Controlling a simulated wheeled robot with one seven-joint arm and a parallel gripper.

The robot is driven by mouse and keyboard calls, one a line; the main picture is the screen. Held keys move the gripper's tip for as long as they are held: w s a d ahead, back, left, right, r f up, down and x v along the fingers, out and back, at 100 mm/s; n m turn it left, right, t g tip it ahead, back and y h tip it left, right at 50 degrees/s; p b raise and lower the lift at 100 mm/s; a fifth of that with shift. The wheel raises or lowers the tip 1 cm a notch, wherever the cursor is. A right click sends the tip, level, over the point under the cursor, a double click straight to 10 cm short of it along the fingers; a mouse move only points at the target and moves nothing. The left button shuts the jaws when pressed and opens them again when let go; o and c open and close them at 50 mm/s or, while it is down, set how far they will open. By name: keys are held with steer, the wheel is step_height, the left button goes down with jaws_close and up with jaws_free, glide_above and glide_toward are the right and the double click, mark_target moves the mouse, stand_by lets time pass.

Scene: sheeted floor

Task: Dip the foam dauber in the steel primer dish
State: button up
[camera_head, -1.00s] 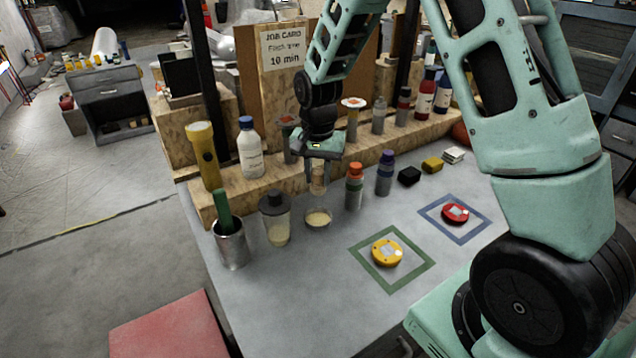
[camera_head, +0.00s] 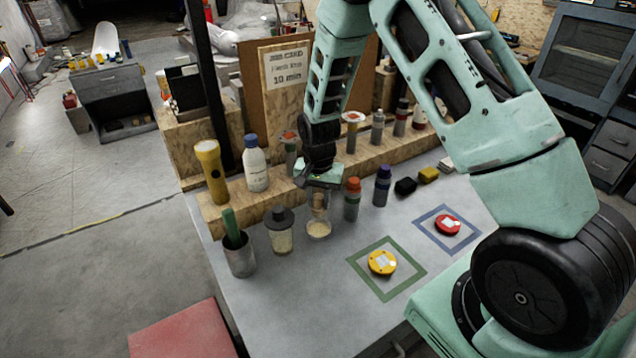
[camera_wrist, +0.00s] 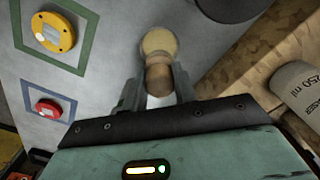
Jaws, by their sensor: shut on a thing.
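My gripper (camera_head: 319,190) is shut on the foam dauber (camera_head: 318,204), a brownish upright piece that points down.
A metal cup (camera_head: 239,258) holds a green handle. Yellow (camera_head: 382,262) and red (camera_head: 447,224) discs lie in taped squares. A wooden ledge (camera_head: 285,180) runs behind.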

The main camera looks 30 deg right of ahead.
mark_target(319, 215)
steer(key=shift+f+b, duration=2.2)
steer(key=shift+f, duration=0.9)
steer(key=shift+s+f+b, duration=0.1)
steer(key=shift+f+b, duration=0.25)
steer(key=shift+f, duration=0.25)
steer(key=shift+r, duration=0.15)
steer(key=shift+r+p, duration=2.6)
steer(key=shift+r, duration=0.85)
steer(key=shift+f, duration=0.1)
